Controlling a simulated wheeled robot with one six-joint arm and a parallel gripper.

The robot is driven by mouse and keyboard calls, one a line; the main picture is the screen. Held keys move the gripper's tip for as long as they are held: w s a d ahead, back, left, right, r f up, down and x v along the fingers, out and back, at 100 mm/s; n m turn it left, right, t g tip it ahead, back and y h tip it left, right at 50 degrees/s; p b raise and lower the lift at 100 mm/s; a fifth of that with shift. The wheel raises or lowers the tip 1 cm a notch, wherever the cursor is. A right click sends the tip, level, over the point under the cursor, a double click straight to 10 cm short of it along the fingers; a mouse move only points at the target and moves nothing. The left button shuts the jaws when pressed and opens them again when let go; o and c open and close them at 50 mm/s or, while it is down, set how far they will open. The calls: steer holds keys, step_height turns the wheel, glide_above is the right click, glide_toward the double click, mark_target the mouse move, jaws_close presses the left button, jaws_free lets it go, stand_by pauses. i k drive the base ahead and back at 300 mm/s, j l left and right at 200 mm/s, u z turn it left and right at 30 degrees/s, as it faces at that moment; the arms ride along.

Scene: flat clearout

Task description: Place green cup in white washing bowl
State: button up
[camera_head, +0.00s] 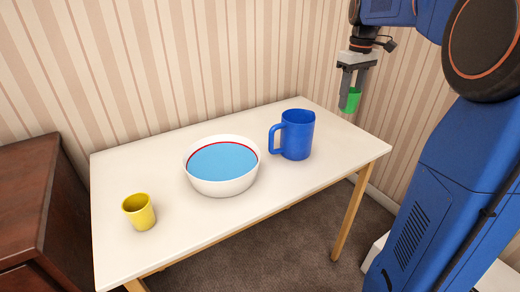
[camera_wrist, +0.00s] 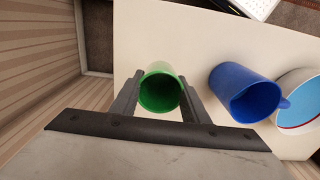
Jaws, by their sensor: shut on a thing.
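The green cup (camera_head: 351,100) is held in my gripper (camera_head: 351,92), above the right end of the table. In the wrist view the green cup (camera_wrist: 160,92) sits between the two fingers of my gripper (camera_wrist: 160,88), its open mouth towards the camera and empty. The white washing bowl (camera_head: 222,189) stands on the middle of the table with a red line inside its rim and a light blue surface within. Part of the bowl (camera_wrist: 283,92) shows at the right edge of the wrist view.
A blue jug (camera_head: 298,136) stands on the table right of the bowl, with its handle towards the bowl. A yellow cup (camera_head: 139,212) stands left of the bowl. The white table (camera_head: 115,180) is otherwise clear. A brown cabinet (camera_head: 28,200) is at the left, and a striped wall is behind.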

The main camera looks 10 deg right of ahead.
mark_target(210, 178)
steer(key=k+j, duration=0.7)
steer(key=j, duration=0.8)
steer(key=i+j, duration=0.15)
steer(key=j, duration=0.4)
steer(key=i+j, duration=0.15)
steer(key=j, duration=0.1)
